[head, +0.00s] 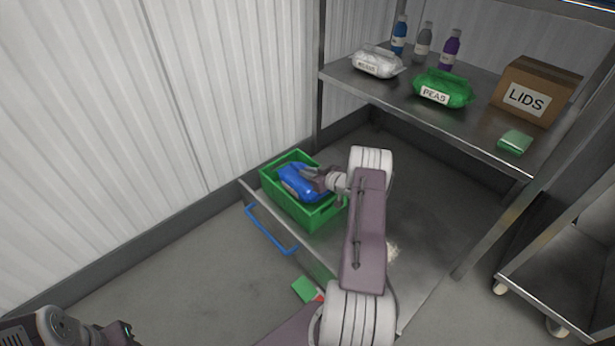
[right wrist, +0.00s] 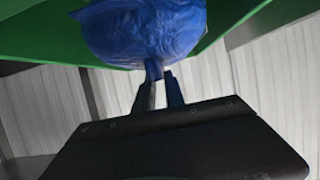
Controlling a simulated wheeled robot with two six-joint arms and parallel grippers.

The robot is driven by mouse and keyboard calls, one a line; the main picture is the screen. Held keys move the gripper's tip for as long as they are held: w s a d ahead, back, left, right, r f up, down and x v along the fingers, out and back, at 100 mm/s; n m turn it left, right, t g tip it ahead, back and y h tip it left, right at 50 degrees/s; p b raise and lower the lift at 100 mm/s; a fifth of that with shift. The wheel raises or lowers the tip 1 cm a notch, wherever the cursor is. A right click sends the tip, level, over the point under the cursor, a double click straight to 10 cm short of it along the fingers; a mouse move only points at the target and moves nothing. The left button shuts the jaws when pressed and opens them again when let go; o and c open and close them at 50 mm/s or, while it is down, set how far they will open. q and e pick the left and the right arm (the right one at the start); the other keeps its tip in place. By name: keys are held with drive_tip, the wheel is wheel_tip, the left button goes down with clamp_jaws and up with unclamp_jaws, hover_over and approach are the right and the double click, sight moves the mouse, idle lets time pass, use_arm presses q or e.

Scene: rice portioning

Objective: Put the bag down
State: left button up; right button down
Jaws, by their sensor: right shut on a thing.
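A blue bag (head: 303,182) is in a green crate (head: 318,218) on the low metal shelf. My right gripper (head: 322,180) reaches into the crate from the right and is at the bag's right end. In the right wrist view, its two fingertips (right wrist: 160,88) are shut on the narrow blue neck of the bag (right wrist: 145,30). The green crate wall (right wrist: 50,30) shows behind it. Whether the bag rests on the crate floor is hidden. Part of my left arm shows at the lower left; its fingers are out of the picture.
The upper shelf (head: 395,98) holds a white bag (head: 376,62), a green PEAS bag (head: 443,90), several bottles, a LIDS box (head: 535,92) and a small green pack (head: 515,142). A blue handle (head: 268,230) is at the low shelf's front. A green item (head: 306,289) lies below.

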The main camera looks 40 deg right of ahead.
wheel_tip(320, 180, up, 4)
drive_tip(key=shift+r+p, duration=0.1)
drive_tip(key=shift+p, duration=0.6)
